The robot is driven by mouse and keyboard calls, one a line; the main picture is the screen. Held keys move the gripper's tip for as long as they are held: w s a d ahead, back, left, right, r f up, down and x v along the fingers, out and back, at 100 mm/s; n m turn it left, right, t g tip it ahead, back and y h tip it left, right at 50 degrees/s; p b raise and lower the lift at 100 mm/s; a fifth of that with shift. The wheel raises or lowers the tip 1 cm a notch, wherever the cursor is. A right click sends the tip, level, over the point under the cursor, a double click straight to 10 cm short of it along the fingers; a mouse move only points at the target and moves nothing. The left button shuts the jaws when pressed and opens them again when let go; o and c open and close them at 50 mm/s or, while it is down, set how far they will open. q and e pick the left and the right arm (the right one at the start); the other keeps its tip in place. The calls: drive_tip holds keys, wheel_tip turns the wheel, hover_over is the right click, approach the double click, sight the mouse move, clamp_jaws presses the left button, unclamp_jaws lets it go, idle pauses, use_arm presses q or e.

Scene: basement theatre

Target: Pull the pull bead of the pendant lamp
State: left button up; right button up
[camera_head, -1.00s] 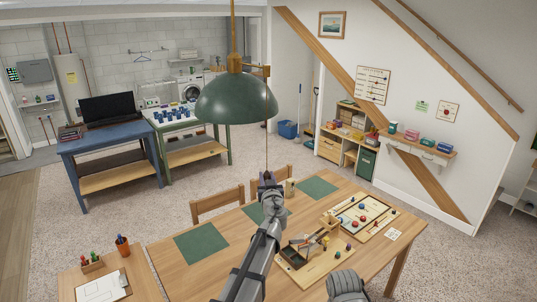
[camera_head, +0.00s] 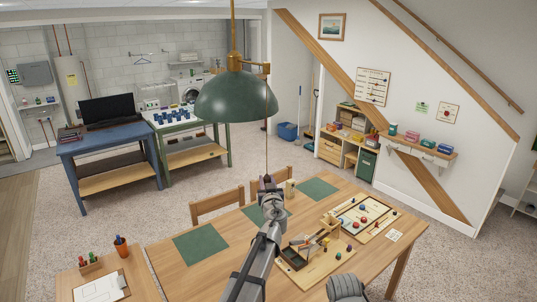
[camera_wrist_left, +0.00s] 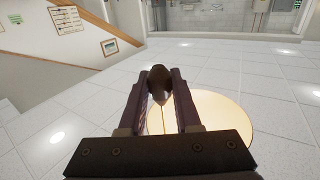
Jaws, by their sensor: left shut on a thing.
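The pendant lamp has a dark green dome shade (camera_head: 236,99) on a brass stem, with a thin pull cord (camera_head: 267,135) hanging from a side arm. My left gripper (camera_head: 267,184) is at the lower end of the cord, above the wooden table. In the left wrist view, my left gripper (camera_wrist_left: 160,92) is shut on the dark pull bead (camera_wrist_left: 159,80), which sits between its fingertips. The shade's pale yellow underside (camera_wrist_left: 215,112) shows behind the fingers.
The wooden table (camera_head: 230,268) holds green mats (camera_head: 201,243), a game board (camera_head: 362,218), a wooden tray with parts (camera_head: 310,255) and a cup. Chairs (camera_head: 217,204) stand at its far side. A clipboard (camera_head: 100,288) lies at lower left. The space around the cord looks clear.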

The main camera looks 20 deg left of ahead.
use_arm(q)
drive_tip(key=shift+r, duration=0.1)
drive_tip(key=shift+r+p, duration=0.85)
drive_tip(key=shift+p, duration=0.05)
drive_tip(key=o, duration=1)
drive_tip(key=shift+c, duration=0.2)
drive_tip(key=v, duration=0.8)
drive_tip(key=shift+f, duration=0.1)
